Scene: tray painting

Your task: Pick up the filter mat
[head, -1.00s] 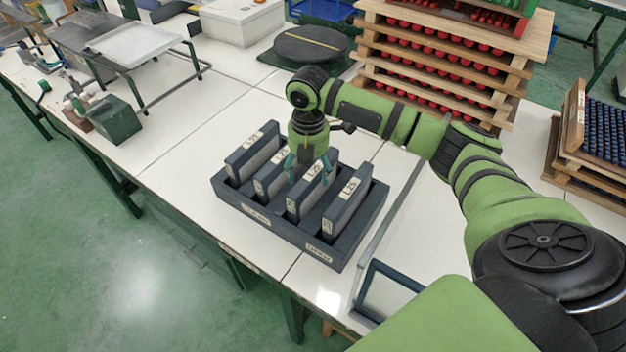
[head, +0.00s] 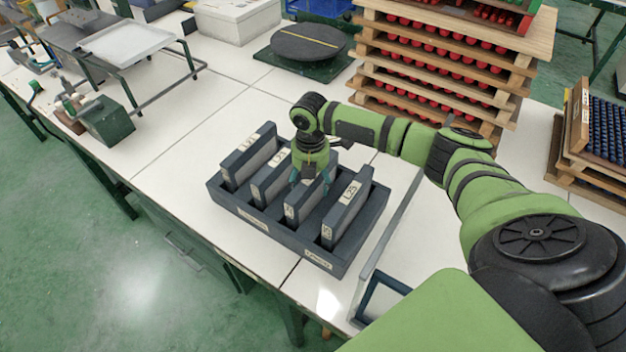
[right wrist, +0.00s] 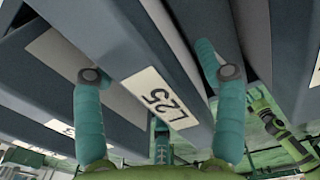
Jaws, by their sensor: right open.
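Several grey filter mats stand upright on edge in the slots of a dark tray (head: 268,233) on the white table. My right gripper (head: 311,184) points down over the third filter mat from the left (head: 303,210) and hides part of its top edge. In the right wrist view the fingers of my right gripper (right wrist: 160,74) are open, one on each side of a mat labelled L25 (right wrist: 185,100). Whether either finger touches it I cannot tell. Another mat with an L25 label (head: 346,212) stands to the right. My left gripper is not in view.
A glass-like framed panel (head: 385,290) lies right of the tray. Stacked wooden racks with red pieces (head: 440,65) stand behind my right arm. A round dark turntable (head: 308,42) is at the back.

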